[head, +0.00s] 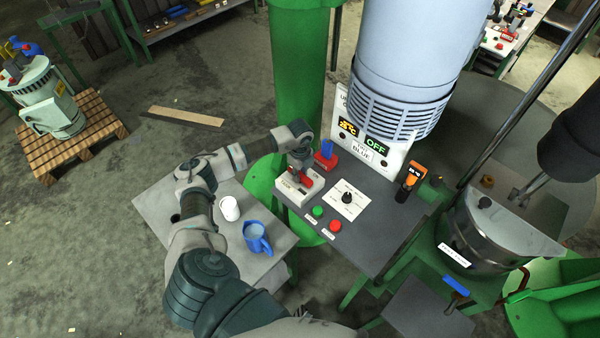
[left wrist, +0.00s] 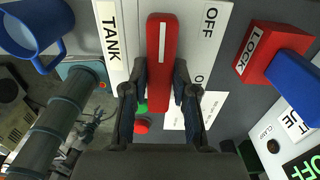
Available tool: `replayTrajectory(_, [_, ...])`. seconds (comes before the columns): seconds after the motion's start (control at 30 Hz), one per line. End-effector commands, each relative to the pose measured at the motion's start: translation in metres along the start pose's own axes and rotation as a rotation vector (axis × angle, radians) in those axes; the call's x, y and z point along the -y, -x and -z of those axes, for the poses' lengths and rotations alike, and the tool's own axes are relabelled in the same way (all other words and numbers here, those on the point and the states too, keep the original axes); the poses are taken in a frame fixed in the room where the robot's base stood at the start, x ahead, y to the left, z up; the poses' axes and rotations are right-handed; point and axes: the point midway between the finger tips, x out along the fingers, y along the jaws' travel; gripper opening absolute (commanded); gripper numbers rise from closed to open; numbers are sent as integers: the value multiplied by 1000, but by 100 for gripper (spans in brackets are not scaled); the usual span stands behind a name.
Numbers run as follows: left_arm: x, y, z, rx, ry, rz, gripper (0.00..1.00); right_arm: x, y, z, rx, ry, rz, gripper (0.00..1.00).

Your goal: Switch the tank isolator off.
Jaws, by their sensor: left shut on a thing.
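The tank isolator is a pale box (head: 289,191) with a red handle (left wrist: 161,62) on the left of the grey panel. In the left wrist view the handle is long, with a white stripe, and lies between the TANK label (left wrist: 112,38) and the OFF label (left wrist: 210,20). A second label, partly hidden by a finger, sits further down beside it. My left gripper (left wrist: 160,92) is shut on the red handle, one finger on each side. In the head view the left gripper (head: 303,178) is over the box and hides part of the handle. My right gripper is not in view.
A red LOCK block (left wrist: 272,52) with a blue part stands close beside the isolator. The panel has a black knob (head: 347,197), a green button (head: 317,211) and a red button (head: 335,226). A blue mug (head: 257,238) and white cup (head: 229,208) stand on the lower table.

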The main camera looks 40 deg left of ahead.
Motion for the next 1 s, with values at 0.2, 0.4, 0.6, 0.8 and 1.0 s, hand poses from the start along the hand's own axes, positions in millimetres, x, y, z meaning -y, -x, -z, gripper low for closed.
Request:
replayTrajectory(0.2, [1, 1, -2, 2, 10, 5, 0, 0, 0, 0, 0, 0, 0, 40])
replayTrajectory(0.4, [1, 1, -2, 2, 10, 5, 29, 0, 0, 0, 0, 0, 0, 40])
replayTrajectory(0.6, [1, 1, -1, 1, 8, 3, 52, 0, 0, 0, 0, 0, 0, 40])
replayTrajectory(0.8, [0, 2, 0, 1, 7, 3, 52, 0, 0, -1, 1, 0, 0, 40])
replayTrajectory(1.0, [2, 25, 0, 1, 6, 6, 52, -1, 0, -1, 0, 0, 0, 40])
